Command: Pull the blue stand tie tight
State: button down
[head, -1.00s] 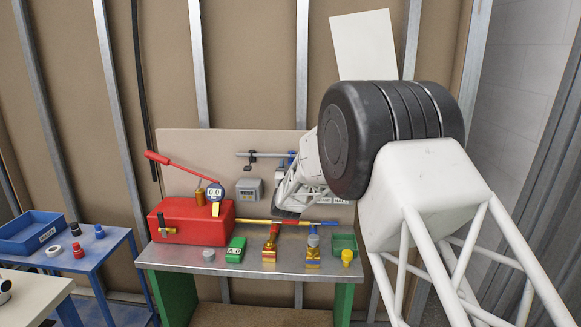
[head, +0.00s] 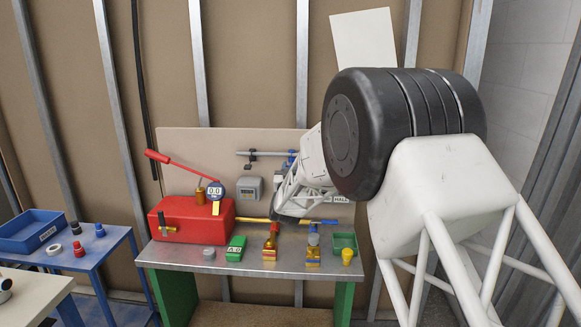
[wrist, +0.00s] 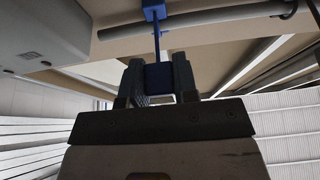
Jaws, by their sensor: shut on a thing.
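The blue stand tie (wrist: 153,12) wraps a grey horizontal pipe (wrist: 205,17) at the top of the wrist view. A thin blue strap runs down from it to a blue end piece (wrist: 158,76). My gripper (wrist: 157,72) is shut on that end piece, with a dark finger on each side. In the head view the blue tie (head: 291,160) shows near the right end of the pipe, partly hidden by my arm. My gripper (head: 284,215) is below it, just above the bench's back part. Its fingertips are hard to make out there.
The metal bench (head: 190,258) holds a red pump box (head: 190,222) with a raised lever, a green block (head: 236,250), brass fittings (head: 270,247) and a green tray (head: 343,240). A grey gauge box (head: 249,189) is mounted left of my gripper. A blue side table (head: 100,250) stands at left.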

jog(key=shift+s, duration=0.3)
jog(key=c, duration=0.9)
grip_release()
jog(key=shift+v, duration=3.95)
jog(key=shift+r, duration=0.1)
